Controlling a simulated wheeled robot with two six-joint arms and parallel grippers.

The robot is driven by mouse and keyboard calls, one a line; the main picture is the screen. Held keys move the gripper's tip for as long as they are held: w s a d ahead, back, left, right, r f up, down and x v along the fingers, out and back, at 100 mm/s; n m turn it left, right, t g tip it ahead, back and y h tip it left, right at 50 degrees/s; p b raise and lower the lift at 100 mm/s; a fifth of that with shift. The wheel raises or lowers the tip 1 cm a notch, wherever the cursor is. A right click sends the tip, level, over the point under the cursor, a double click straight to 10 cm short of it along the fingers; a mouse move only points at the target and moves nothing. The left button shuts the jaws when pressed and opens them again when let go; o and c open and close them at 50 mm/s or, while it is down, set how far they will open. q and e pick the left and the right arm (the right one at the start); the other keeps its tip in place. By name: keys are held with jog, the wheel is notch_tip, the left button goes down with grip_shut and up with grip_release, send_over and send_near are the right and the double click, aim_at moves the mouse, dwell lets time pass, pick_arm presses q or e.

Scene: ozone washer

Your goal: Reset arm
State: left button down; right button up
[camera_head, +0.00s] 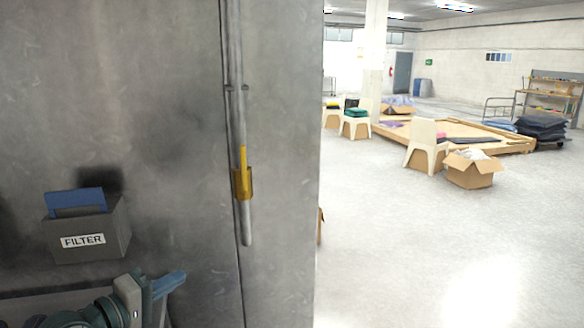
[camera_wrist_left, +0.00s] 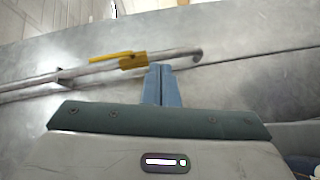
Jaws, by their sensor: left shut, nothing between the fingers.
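My left gripper (camera_head: 176,278) is at the lower left of the head view, in front of the grey metal face of the machine (camera_head: 150,130). Its two blue fingers (camera_wrist_left: 161,70) are together in the left wrist view, with nothing between them. A long vertical metal rod (camera_head: 236,120) with a yellow latch piece (camera_head: 242,182) runs along the seam of the metal face, up and right of the gripper. The rod and the yellow latch (camera_wrist_left: 130,61) also show beyond the fingertips in the wrist view; I cannot tell the gap. My right gripper is not in view.
A grey box labelled FILTER (camera_head: 88,238) with a blue top part (camera_head: 75,200) is on the metal face above my left gripper. To the right is open floor (camera_head: 420,240), with a cardboard box (camera_head: 472,174), chairs (camera_head: 425,148) and a low wooden platform (camera_head: 465,136) farther back.

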pick_arm(q)
jog(key=s+f+m+g+y, duration=0.25)
jog(key=s+f, duration=0.35)
jog(key=f, duration=0.4)
jog(key=s+f+m+g+y, duration=0.25)
jog(key=s+f, duration=0.25)
jog(key=f, duration=0.4)
jog(key=s+a+f+m+g+y, duration=0.25)
jog(key=s+f, duration=0.25)
jog(key=s, duration=0.5)
jog(key=s+a+f+m+g+y, duration=0.1)
jog(key=s+f+m+g+y, duration=0.3)
jog(key=s, duration=0.6)
notch_tip(320, 180, down, 31)
jog(key=w+a+n+b, duration=0.1)
jog(key=a+n, duration=0.2)
jog(key=s+f+g+h+b, duration=0.1)
jog(key=s+f, duration=1.7)
jog(key=f, duration=0.3)
jog(key=shift+s+a+f, duration=0.15)
jog(key=shift+s+a, duration=0.25)
jog(key=shift+a, duration=0.05)
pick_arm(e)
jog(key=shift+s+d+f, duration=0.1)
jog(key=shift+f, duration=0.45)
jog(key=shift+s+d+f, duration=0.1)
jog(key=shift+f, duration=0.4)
